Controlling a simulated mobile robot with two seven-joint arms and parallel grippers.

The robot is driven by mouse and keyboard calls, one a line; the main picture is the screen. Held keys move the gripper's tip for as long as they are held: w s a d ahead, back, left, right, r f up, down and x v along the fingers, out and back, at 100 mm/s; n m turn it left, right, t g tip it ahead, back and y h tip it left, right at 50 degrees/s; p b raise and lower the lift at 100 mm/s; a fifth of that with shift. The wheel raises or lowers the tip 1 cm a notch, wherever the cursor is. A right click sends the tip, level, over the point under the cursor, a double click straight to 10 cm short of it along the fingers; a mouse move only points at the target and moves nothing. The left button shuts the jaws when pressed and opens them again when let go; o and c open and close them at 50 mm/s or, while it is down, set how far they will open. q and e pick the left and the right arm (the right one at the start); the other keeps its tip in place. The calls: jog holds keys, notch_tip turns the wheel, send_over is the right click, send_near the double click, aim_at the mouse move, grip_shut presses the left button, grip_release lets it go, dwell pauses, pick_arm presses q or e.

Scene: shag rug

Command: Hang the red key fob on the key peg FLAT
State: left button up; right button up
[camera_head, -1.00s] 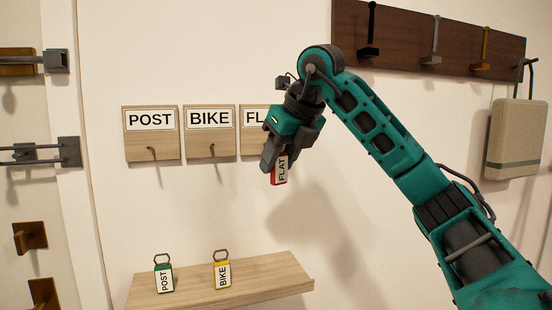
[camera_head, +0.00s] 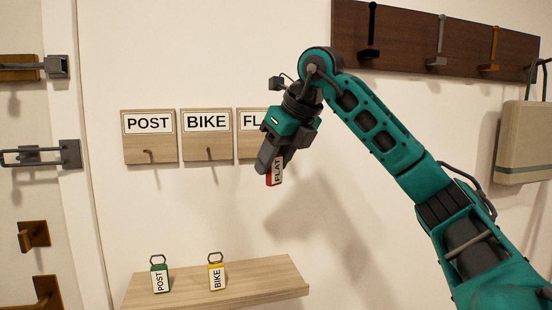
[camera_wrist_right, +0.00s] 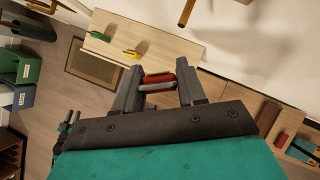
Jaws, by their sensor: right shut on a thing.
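The red key fob (camera_head: 275,172) has a white label reading FLAT. My right gripper (camera_head: 268,163) is shut on it and holds it in the air, label facing the head camera. In the right wrist view the fob (camera_wrist_right: 158,77) sits between the two fingers of the right gripper (camera_wrist_right: 157,84). The FLAT key board (camera_head: 250,146) is on the wall, its right part hidden behind my gripper. Its peg is hidden in the head view. A brass-coloured rod (camera_wrist_right: 187,12) shows at the top of the wrist view; I cannot tell which peg it is.
POST (camera_head: 149,155) and BIKE (camera_head: 207,155) boards with pegs are left of FLAT. A wooden shelf (camera_head: 240,283) below bears a green POST fob (camera_head: 160,277) and a yellow BIKE fob (camera_head: 216,275). A dark hook rail (camera_head: 405,35) and beige bag (camera_head: 524,145) are at right.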

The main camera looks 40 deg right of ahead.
jog(key=w+d+f+p, duration=0.1)
jog(key=w+d+p, duration=0.2)
jog(key=w, duration=0.3)
jog(key=shift+w+d, duration=0.4)
dwell(0.6)
jog(key=shift+f, duration=0.15)
dwell(0.4)
jog(key=o, duration=1)
jog(key=shift+o, duration=0.7)
